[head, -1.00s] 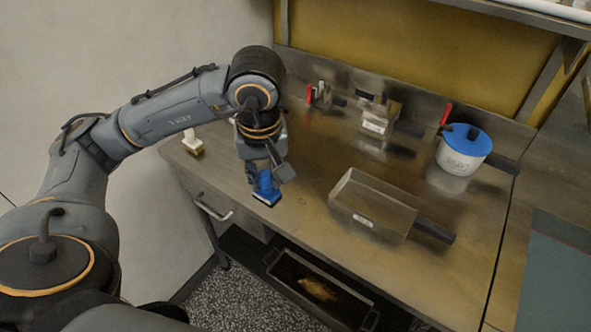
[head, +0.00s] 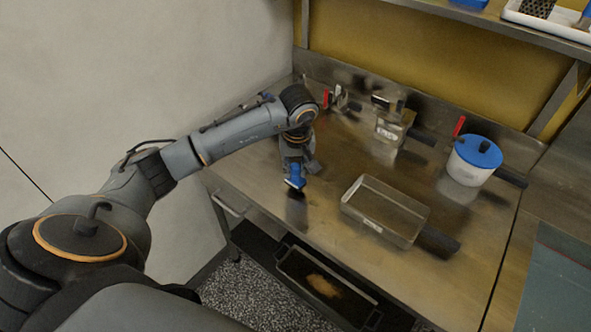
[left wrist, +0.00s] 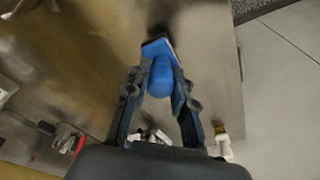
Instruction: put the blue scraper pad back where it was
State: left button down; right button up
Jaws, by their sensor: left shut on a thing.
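The blue scraper pad (head: 295,178) hangs below my left gripper (head: 297,169) in the head view, over the left part of the steel table. In the left wrist view, the blue scraper pad (left wrist: 161,77) sits between the two fingers of my left gripper (left wrist: 160,85), which is shut on its rounded blue handle. The pad's flat base points away from the gripper. A dark patch lies on the table just below it, and the pad appears to be above the surface. My right gripper is not in view.
A rectangular metal pan (head: 385,208) with a dark handle lies on the steel table (head: 310,225). A white pot with a blue lid (head: 478,152) stands at right. A smaller metal container (head: 391,127) and red-handled tools stand at the back. A dark tray (head: 325,286) sits below.

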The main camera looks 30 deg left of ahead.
pick_arm(q)
jog(key=shift+f+p, duration=0.35)
jog(key=shift+f, duration=0.6)
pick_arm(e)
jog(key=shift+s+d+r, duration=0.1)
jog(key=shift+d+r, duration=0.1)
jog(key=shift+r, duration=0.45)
pick_arm(q)
jog(key=shift+f, duration=0.15)
jog(key=c, duration=1.6)
grip_release()
jog(key=shift+b, duration=0.35)
jog(key=o, duration=0.5)
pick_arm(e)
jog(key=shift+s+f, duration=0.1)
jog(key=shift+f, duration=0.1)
